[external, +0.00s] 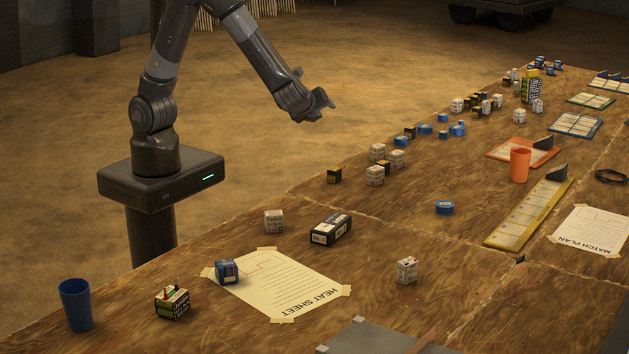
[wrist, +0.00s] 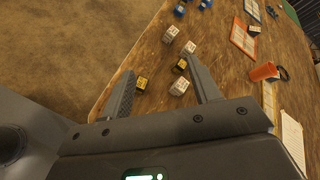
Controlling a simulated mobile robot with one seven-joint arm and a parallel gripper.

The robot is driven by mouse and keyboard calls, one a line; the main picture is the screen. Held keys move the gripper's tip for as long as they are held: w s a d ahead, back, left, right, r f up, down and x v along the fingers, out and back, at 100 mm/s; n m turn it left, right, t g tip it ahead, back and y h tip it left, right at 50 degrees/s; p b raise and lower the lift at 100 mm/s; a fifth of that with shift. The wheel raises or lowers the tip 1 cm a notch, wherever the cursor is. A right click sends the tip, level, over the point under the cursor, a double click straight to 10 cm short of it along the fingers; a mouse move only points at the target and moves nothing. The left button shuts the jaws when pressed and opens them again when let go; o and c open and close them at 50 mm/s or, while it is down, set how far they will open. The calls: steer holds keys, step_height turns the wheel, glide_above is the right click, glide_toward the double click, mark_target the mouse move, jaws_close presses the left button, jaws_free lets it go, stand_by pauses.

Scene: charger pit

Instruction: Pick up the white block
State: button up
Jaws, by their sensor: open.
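Several white blocks with dark print are on the table, so I cannot tell which one is meant. One white block (external: 274,221) sits near the heat sheet's far edge and another (external: 407,270) to the sheet's right. A cluster includes a nearer white block (external: 375,175). My gripper (external: 326,104) is open and empty, raised beyond the table's far edge. In the wrist view, my open fingers (wrist: 159,65) frame a group with white blocks at the front (wrist: 179,86), middle (wrist: 189,47) and back (wrist: 170,34). The gripper is apart from them all.
Black-and-yellow blocks (external: 334,175) stand near that cluster. A black box (external: 331,229), blue block (external: 227,270), blue cup (external: 75,304) and orange cup (external: 520,165) stand on the wooden table.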

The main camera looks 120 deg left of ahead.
mark_target(380, 167)
steer(key=w+a+f+m+t+y, duration=0.1)
steer(key=w+a+f+m+t, duration=0.1)
steer(key=f, duration=0.4)
steer(key=w+a+f+m+t+y, duration=0.2)
steer(key=w+a+f+m, duration=0.2)
steer(key=f+m, duration=0.2)
steer(key=w+a+f+m+t+y, duration=0.1)
steer(key=w+a+f+m+y, duration=0.1)
steer(key=f, duration=0.6)
steer(key=shift+w+a+f+m+t, duration=0.1)
steer(key=shift+w+a+m+t, duration=0.1)
steer(key=shift+w+a+m, duration=0.25)
steer(key=shift+w+a+f+m+t, duration=0.1)
steer(key=shift+w+a+m+t, duration=0.2)
steer(key=shift+m, duration=0.35)
steer(key=shift+a+r, duration=0.1)
steer(key=shift+a, duration=0.55)
steer(key=x, duration=0.6)
steer(key=shift+r, duration=0.1)
steer(key=shift+c, duration=0.4)
steer(key=c, duration=1)
